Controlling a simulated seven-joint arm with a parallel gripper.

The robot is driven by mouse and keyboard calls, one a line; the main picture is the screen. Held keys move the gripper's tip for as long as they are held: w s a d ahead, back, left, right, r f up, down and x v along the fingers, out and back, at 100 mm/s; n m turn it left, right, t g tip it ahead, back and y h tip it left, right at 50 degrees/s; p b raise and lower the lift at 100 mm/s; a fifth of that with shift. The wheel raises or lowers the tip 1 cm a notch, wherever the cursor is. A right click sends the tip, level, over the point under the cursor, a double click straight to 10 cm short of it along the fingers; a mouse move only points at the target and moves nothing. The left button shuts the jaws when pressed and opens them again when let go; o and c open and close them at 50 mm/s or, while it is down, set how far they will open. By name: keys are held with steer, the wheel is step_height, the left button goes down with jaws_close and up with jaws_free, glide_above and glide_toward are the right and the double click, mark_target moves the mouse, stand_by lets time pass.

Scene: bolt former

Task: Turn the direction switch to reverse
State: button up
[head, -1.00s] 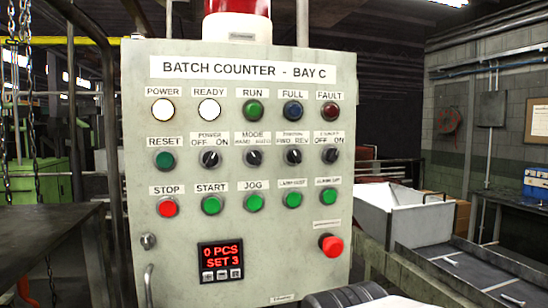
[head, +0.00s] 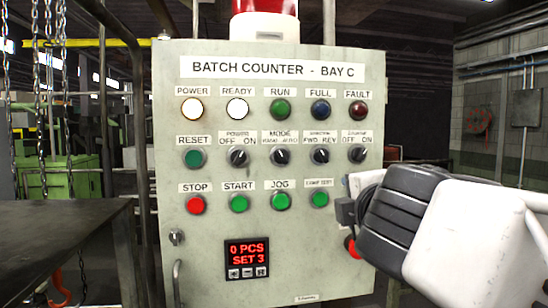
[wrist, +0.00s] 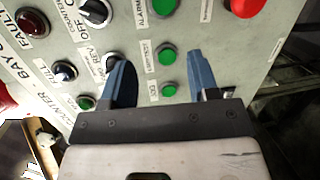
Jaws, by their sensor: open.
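The direction switch (head: 320,156) is a black knob on the grey panel, under a FWD REV label. Its white mark seems to lean up-left, toward FWD. In the wrist view the same knob (wrist: 112,61) shows beside and partly behind the left blue finger. My gripper (wrist: 160,62) is open and empty. Its fingers straddle the column of the green lamp test button (wrist: 165,55), with the switch by the left finger; I cannot tell whether they touch the panel. In the head view my gripper (head: 346,208) is below and right of the switch, its fingers hard to make out.
The counter switch (head: 357,154) is just right of the direction switch, the mode switch (head: 280,155) just left. The red mushroom button (head: 351,248) is partly hidden behind my arm. Lamps sit above the switches, push buttons below. The left half of the panel is clear.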

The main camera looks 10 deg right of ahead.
mark_target(324, 157)
steer(key=s+a+r+n+t+y, duration=0.1)
steer(key=a+r+n+y, duration=0.1)
steer(key=r+n, duration=0.4)
steer(key=shift+s+a+n+t+y, duration=0.3)
steer(key=shift+a+t+y, duration=0.1)
steer(key=shift+a, duration=0.1)
steer(key=shift+w+r, duration=0.15)
steer(key=shift+w, duration=0.5)
steer(key=shift+w, duration=3.3)
steer(key=shift+c, duration=0.5)
steer(key=c, duration=0.8)
